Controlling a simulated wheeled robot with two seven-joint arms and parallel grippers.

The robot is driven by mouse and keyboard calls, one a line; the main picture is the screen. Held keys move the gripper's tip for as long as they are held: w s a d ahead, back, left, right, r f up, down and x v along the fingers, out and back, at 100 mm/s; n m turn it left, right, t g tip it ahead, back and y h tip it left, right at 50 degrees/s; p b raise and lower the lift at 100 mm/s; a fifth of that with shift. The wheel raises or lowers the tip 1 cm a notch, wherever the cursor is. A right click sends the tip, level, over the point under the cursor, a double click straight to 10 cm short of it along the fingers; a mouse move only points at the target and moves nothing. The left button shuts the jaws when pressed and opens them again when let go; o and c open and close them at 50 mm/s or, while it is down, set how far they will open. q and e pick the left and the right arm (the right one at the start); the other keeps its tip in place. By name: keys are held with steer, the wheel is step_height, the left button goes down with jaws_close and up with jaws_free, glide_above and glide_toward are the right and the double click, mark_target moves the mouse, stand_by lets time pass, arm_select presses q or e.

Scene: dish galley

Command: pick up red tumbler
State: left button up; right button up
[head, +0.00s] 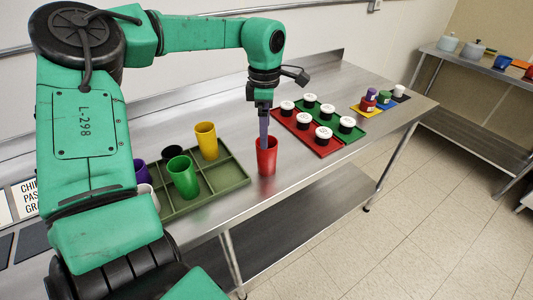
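The red tumbler (266,158) stands upright on the steel counter, between the green divided tray and the red and green boards. My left gripper (265,140) points down from above, with its fingers at the tumbler's rim. I see the fingers nearly edge-on, so their opening is hidden. I cannot tell whether a finger is inside the tumbler or whether they touch it. My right gripper is not in view.
A green divided tray (237,183) holds a yellow tumbler (206,141) and a green tumbler (183,177). Black-and-white round containers stand on a red board (322,150) and a green board (349,138) to the right. The counter's front edge is close to the red tumbler.

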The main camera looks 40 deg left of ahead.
mark_target(267, 157)
arm_select(q)
steer(key=f, duration=0.1)
steer(key=f+p, duration=0.1)
steer(key=f, duration=0.3)
steer(key=shift+d+f+p, duration=0.1)
steer(key=shift+d+p, duration=0.2)
steer(key=shift+p, duration=0.05)
steer(key=c, duration=1.6)
